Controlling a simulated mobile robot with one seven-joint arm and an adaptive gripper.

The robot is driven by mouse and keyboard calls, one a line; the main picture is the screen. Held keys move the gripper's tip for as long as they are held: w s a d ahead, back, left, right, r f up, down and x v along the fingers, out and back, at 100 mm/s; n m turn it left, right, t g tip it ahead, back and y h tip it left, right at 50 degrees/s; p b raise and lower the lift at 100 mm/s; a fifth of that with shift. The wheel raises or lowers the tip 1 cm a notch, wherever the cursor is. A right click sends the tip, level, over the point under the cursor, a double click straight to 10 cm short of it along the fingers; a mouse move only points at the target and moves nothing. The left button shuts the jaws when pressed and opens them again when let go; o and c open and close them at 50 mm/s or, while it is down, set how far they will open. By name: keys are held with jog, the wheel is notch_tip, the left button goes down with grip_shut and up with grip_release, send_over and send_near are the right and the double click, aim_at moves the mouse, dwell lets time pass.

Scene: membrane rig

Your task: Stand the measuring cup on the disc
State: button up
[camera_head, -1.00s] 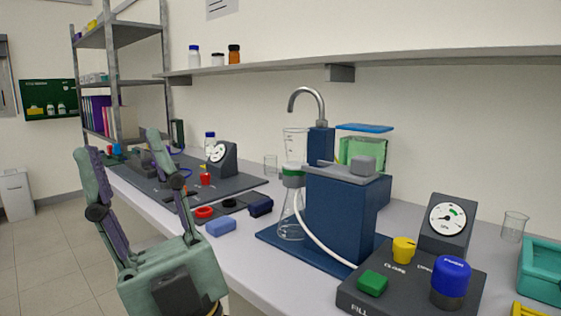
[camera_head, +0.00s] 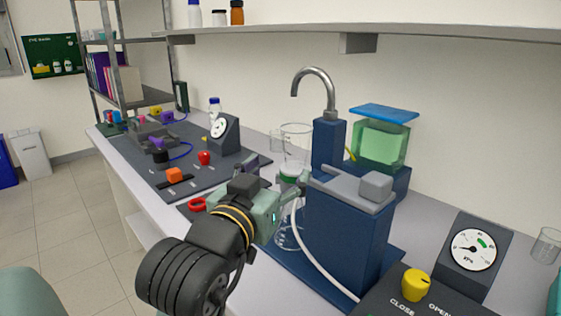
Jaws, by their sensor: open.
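A clear graduated cup (camera_head: 295,140) stands upright above a green collar (camera_head: 290,179) on the glass flask (camera_head: 289,236), beside the blue pump housing; it looks like the measuring cup. I cannot make out a separate disc under it. My gripper (camera_head: 286,171) is open, with its fingers pointing away toward the cup and collar. In the picture it overlaps the flask's upper part and hides some of it. I cannot tell whether either finger touches the glass.
The blue housing (camera_head: 345,235) with its tap (camera_head: 315,78) stands close to the right of my gripper. A white hose (camera_head: 309,257) curves down in front. A red ring (camera_head: 197,204) lies left. A gauge (camera_head: 473,250) and a beaker (camera_head: 547,245) stand at right.

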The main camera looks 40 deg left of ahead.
aim_at(292, 155)
jog(key=shift+s, duration=0.15)
jog(key=p+x, duration=0.3)
jog(key=x, duration=0.6)
jog(key=shift+w+r, duration=0.1)
jog(key=shift+w, duration=0.2)
jog(key=shift+w+a, duration=0.3)
jog(key=shift+w, duration=0.35)
jog(key=c, duration=1.2)
jog(key=o, duration=1.2)
jog(key=shift+c, duration=0.2)
